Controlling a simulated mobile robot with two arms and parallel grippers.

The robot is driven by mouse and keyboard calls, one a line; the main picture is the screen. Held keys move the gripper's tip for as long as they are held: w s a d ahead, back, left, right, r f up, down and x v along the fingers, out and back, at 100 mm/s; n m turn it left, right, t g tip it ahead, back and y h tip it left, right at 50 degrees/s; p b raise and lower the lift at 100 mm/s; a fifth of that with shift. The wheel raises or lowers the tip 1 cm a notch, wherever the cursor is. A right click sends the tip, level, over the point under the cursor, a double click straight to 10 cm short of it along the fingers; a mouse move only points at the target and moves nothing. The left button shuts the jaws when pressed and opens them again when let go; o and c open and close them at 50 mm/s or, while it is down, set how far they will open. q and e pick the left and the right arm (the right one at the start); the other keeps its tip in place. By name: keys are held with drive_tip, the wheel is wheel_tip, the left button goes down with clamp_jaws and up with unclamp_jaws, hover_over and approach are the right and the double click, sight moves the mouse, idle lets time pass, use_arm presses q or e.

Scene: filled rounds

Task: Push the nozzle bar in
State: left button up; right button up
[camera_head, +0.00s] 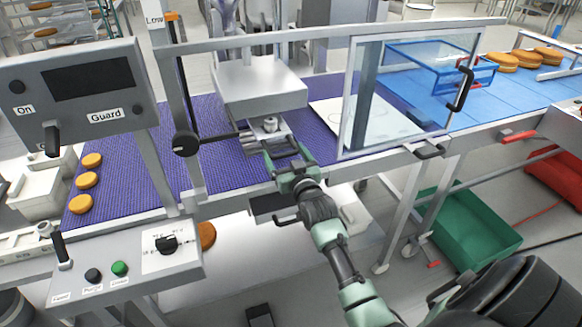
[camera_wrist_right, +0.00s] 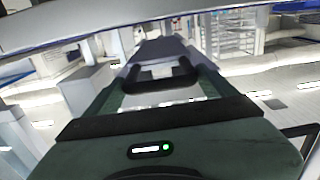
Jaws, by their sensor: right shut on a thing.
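The nozzle bar (camera_head: 270,127) is a grey metal piece showing below the silver filling head (camera_head: 259,86), above the purple belt. Its front part sticks out towards me. My right gripper (camera_head: 285,153) is at this front end, with a finger on either side. In the right wrist view, a dark U-shaped handle (camera_wrist_right: 160,79) lies between the fingers of my right gripper (camera_wrist_right: 163,62), and they are shut on it. How far the bar reaches inside the head is hidden. My left gripper is not in view.
A clear guard door (camera_head: 405,95) with a black handle stands just right of the head. A metal frame post (camera_head: 181,100) stands at the left. Filled rounds (camera_head: 86,180) lie on the purple belt (camera_head: 150,150). A control panel (camera_head: 125,265) is at the lower left.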

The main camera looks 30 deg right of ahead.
sight(274, 139)
drive_tip(key=x, duration=0.2)
drive_tip(key=b+x, duration=0.1)
drive_tip(key=x, duration=0.1)
drive_tip(key=b+x, duration=0.1)
drive_tip(key=x, duration=0.2)
drive_tip(key=shift+a+f, duration=0.15)
drive_tip(key=shift+f, duration=0.15)
drive_tip(key=shift+w, duration=0.3)
drive_tip(key=shift+s+r, duration=0.1)
drive_tip(key=shift+r, duration=0.3)
drive_tip(key=o, duration=1.8)
drive_tip(key=shift+w+f, duration=0.2)
drive_tip(key=shift+w, duration=0.1)
drive_tip(key=b+v, duration=0.1)
drive_tip(key=v, duration=0.6)
drive_tip(key=shift+s, duration=0.4)
